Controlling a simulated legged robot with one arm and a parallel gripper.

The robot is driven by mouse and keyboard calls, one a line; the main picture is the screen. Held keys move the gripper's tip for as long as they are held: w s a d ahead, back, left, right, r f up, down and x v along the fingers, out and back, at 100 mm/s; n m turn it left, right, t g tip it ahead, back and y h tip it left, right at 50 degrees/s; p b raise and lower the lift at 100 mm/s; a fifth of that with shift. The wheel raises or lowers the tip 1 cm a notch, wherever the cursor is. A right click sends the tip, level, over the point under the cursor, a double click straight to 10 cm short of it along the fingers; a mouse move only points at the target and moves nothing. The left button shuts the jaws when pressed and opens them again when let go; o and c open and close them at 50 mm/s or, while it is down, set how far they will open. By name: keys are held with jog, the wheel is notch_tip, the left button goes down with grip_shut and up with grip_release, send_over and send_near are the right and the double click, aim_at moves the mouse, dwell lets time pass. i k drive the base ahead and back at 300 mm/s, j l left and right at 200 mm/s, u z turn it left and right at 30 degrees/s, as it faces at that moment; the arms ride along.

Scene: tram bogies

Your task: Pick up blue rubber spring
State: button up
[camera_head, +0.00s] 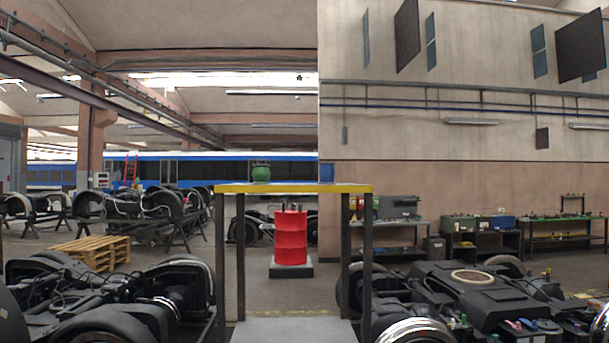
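I cannot make out a blue rubber spring for sure in the head view. A small round green object (261,173) stands on the yellow-edged table (345,188), left of its middle. It looks like a squat ribbed cylinder, but its details are too small to tell. A blue box-like thing (502,222) sits on a workbench at the back right; it does not look clearly like a spring. My gripper is not in view.
Dark bogies stand at lower left (110,300) and lower right (455,290). A red barrel (291,238) stands behind the table. Wooden pallets (92,252) lie at left. Workbenches (560,222) line the right wall. Some floor shows between the bogies and the benches.

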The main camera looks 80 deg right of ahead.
aim_at(326, 169)
jog(key=z, duration=2.8)
